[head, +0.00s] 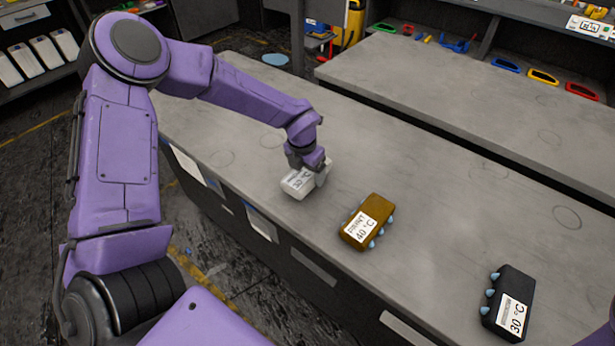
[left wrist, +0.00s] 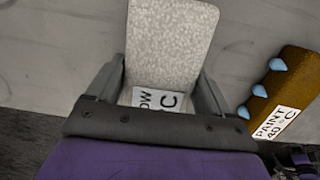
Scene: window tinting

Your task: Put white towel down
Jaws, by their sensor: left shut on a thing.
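The white towel (head: 297,184) is a pale folded block with a printed label, on or just above the grey workbench at its near edge. My left gripper (head: 309,170) comes down on it from above and is shut on it. In the left wrist view the towel (left wrist: 170,45) sits between the two fingers of my left gripper (left wrist: 165,90), its speckled surface reaching out beyond them. I cannot tell for certain whether its underside touches the bench. My right gripper is not in view.
A brown block (head: 366,222) labelled 40 °C lies right of the towel; it also shows in the left wrist view (left wrist: 290,85). A black block (head: 508,303) labelled 30 °C lies farther right. The workbench (head: 450,240) is clear between them. A second bench (head: 480,110) stands behind.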

